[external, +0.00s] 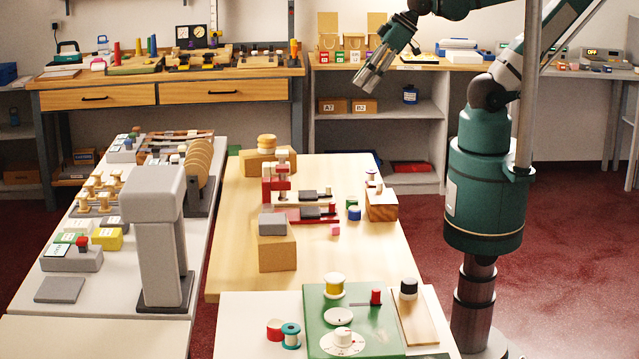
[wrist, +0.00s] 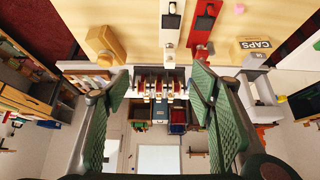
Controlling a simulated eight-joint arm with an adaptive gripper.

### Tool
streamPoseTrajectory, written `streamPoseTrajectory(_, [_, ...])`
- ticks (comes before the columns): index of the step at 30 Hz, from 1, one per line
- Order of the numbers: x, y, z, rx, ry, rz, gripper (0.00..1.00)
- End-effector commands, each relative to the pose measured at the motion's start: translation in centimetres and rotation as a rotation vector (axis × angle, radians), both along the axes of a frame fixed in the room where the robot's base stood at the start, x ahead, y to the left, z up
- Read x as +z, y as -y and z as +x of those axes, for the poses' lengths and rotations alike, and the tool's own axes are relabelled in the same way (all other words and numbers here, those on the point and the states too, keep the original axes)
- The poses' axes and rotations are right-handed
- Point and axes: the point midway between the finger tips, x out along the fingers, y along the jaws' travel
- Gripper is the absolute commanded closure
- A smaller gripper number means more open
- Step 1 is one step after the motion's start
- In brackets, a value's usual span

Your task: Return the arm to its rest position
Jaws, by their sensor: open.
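My gripper (external: 366,78) is raised well above the far end of the wooden table in the external view, pointing down and to the left. In the wrist view my gripper (wrist: 160,88) shows two green ridged fingers spread wide apart with nothing between them. It is empty and touches nothing. My arm bends over from its column at the right. The wrist view looks out past the table, which shows upside down along the top.
The wooden table (external: 228,232) holds a red and white stand (external: 277,178), a tan block with a grey top (external: 277,248) and a wooden box (external: 381,205). A green panel (external: 372,322) with spools lies in front. A grey post (external: 157,240) stands left. Shelves line the back wall.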

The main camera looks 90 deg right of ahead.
Motion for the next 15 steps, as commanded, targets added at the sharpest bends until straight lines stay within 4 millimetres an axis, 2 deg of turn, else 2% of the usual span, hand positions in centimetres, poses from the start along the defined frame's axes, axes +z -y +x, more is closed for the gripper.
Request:
streamPoseTrajectory(1, [-1.3,0.0,0.0,0.0,0.0,0.0,0.45])
streamPoseTrajectory(6, [-2.8,0.0,0.0,0.0,0.0,0.0,0.45])
streamPoseTrajectory(15, [-3.2,0.0,0.0,0.0,0.0,0.0,0.45])
